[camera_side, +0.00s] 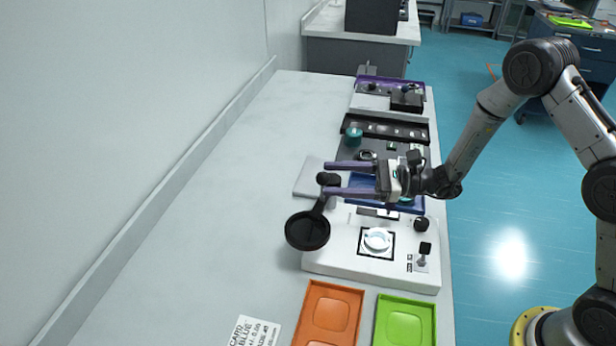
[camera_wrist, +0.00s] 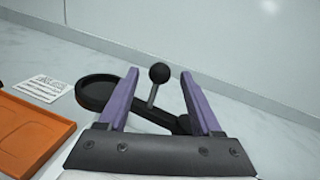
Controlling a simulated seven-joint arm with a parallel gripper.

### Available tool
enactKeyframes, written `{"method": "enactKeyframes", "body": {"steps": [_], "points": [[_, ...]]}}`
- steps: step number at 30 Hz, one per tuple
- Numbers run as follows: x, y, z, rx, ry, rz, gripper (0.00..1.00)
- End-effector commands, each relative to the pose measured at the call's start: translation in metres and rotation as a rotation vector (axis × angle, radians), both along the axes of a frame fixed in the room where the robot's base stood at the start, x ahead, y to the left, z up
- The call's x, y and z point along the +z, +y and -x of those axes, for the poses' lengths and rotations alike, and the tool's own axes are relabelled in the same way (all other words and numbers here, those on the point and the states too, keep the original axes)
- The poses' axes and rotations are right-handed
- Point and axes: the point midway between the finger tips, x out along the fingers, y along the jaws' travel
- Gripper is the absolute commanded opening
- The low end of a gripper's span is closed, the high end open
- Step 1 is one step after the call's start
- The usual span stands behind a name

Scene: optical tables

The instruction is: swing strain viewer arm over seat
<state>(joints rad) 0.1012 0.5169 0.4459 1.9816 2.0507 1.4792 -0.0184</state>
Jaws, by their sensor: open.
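The strain viewer arm (camera_side: 318,206) is black, with a round disc head (camera_side: 307,231) and a ball knob (camera_side: 328,179). The disc hangs off the left side of the white base, away from the seat (camera_side: 377,240), a pale ring in a black square. My gripper (camera_side: 338,180) is open, its two purple fingers pointing left near the knob. In the wrist view the knob (camera_wrist: 159,73) on its stem stands between the open fingers (camera_wrist: 158,100), and the disc (camera_wrist: 100,90) lies to the left. I cannot tell whether a finger touches the knob.
An orange tray (camera_side: 312,336) and a green tray (camera_side: 405,322) lie in front of the base. A blue tray (camera_side: 417,206), a black tray (camera_side: 416,133) and a purple tray (camera_side: 415,86) stand behind. A printed card (camera_side: 254,331) lies front left. The left tabletop is clear.

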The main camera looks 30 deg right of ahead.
Motion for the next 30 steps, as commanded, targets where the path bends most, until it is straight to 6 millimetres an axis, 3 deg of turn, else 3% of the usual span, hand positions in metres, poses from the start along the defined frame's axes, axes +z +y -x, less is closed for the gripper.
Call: {"method": "enactKeyframes", "body": {"steps": [3,9,23,30], "points": [[0.0,0.021,-0.012,0.004,-0.001,0.0,0.66],[0.0,0.042,-0.027,0.002,-0.001,0.0,0.66],[0.0,0.051,-0.034,0.0,0.001,0.0,0.66],[0.0,0.051,-0.034,0.0,0.0,0.0,0.23]]}}
